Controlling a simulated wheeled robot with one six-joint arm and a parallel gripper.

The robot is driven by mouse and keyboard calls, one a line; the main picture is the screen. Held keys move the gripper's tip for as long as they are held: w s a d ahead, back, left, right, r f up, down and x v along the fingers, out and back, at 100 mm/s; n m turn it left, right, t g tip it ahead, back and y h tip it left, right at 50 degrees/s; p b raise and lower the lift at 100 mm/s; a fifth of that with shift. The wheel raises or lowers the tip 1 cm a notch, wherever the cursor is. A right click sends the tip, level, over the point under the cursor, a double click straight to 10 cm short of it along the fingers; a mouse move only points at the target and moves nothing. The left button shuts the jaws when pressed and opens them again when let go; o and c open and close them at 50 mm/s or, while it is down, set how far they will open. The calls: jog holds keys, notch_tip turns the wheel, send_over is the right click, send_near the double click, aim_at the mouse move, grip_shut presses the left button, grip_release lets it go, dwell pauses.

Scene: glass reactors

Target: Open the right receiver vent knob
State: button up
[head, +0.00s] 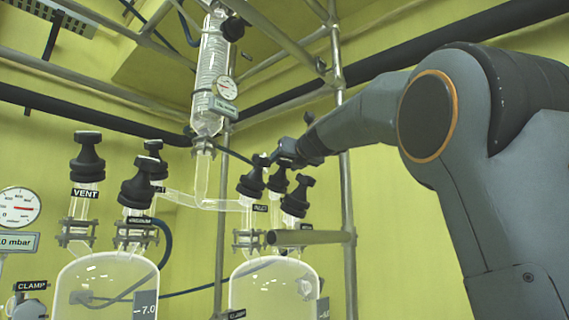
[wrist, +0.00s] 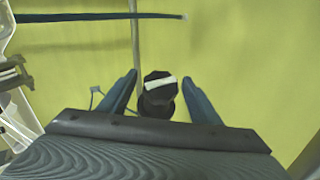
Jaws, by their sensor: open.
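The right receiver (head: 275,285) is a glass vessel with several black knobs on top. A left knob (head: 251,180), a middle knob (head: 277,184) and a right knob (head: 297,197) stand close together; their labels are too small or hidden to tell which is the vent. My gripper (head: 276,160) is just above this cluster in the head view. In the wrist view my gripper (wrist: 160,92) is open, with one dark finger on each side of a black knob (wrist: 157,104) with a white bar on its top.
The left receiver (head: 108,285) carries a knob labelled VENT (head: 87,158) and others. A glass condenser (head: 210,75) with a gauge rises behind. A metal upright pole (head: 342,120) stands close to my arm, and a short horizontal bar (head: 310,238) crosses before the right receiver.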

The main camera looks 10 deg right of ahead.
jog(key=c, duration=1.1)
jog(key=shift+o, duration=0.2)
jog(key=shift+d+f+n+y+b, duration=0.1)
jog(key=shift+n+y+b, duration=0.35)
jog(key=shift+b, duration=0.2)
jog(key=shift+w+n+y+b, duration=0.1)
jog(key=shift+n+y+b, duration=0.2)
jog(key=shift+n+y, duration=0.05)
jog(key=n+g+y+b, duration=0.1)
jog(key=n+y, duration=0.1)
jog(key=shift+d+n+y, duration=0.1)
jog(key=shift+n+y, duration=0.2)
jog(key=shift+n, duration=0.1)
jog(key=n+y+p, duration=0.1)
jog(key=n+g+y+p, duration=0.1)
jog(key=n, duration=0.1)
jog(key=shift+r+g+y, duration=0.25)
jog(key=shift+g+y, duration=0.05)
jog(key=n+g+y+p, duration=0.1)
jog(key=n+p, duration=0.1)
jog(key=shift+y+p, duration=0.3)
jog(key=shift+f+n+g+y+p, duration=0.1)
jog(key=shift+n+g+y+p, duration=0.2)
jog(key=shift+n+g+p, duration=0.35)
